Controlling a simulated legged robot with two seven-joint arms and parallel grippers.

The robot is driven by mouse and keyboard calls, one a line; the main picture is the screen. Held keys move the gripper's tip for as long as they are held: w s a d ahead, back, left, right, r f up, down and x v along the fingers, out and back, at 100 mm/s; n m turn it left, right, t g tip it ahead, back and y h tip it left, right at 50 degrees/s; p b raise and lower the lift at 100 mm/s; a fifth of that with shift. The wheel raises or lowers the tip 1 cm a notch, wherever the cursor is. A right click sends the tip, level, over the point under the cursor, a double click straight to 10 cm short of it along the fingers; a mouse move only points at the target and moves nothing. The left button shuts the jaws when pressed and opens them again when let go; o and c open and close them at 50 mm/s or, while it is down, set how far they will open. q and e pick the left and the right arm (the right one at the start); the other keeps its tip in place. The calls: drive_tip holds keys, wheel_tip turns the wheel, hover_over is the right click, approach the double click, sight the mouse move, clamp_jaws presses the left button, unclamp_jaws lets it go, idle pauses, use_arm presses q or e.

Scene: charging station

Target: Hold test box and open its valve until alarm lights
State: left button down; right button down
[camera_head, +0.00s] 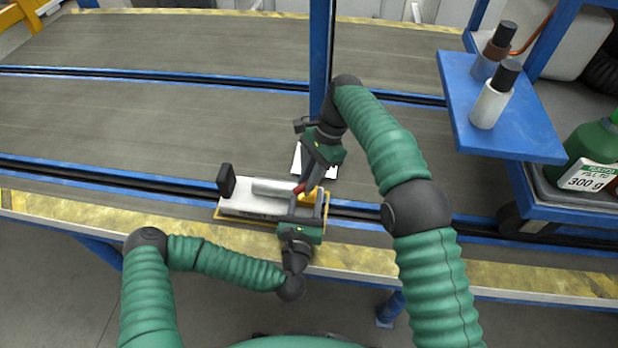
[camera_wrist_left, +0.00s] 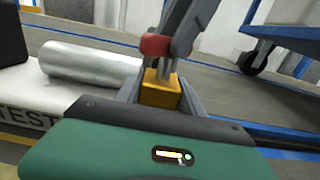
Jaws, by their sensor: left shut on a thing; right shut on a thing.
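The test box (camera_head: 248,209) is a white box with a silver cylinder (camera_head: 272,188) and a black block (camera_head: 226,180) on top. It lies at the front edge of the grey conveyor. My right gripper (camera_head: 306,188) comes down from above and is shut at the red valve (camera_wrist_left: 160,45), over a yellow block (camera_wrist_left: 160,92). The fingers partly hide the valve. I cannot make out a lit alarm.
A blue post (camera_head: 320,60) stands behind my right gripper. At right, a blue shelf (camera_head: 530,135) holds two bottles (camera_head: 494,100), with a green container (camera_head: 600,150) beside it. The conveyor (camera_head: 130,115) at left is clear.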

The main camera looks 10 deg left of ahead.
drive_tip(key=shift+w+n+h, duration=0.2)
drive_tip(key=shift+n+h, duration=0.1)
drive_tip(key=shift+n, duration=0.8)
drive_tip(key=c, duration=1.4)
unclamp_jaws()
drive_tip(key=shift+s, duration=0.1)
drive_tip(key=shift+o, duration=0.2)
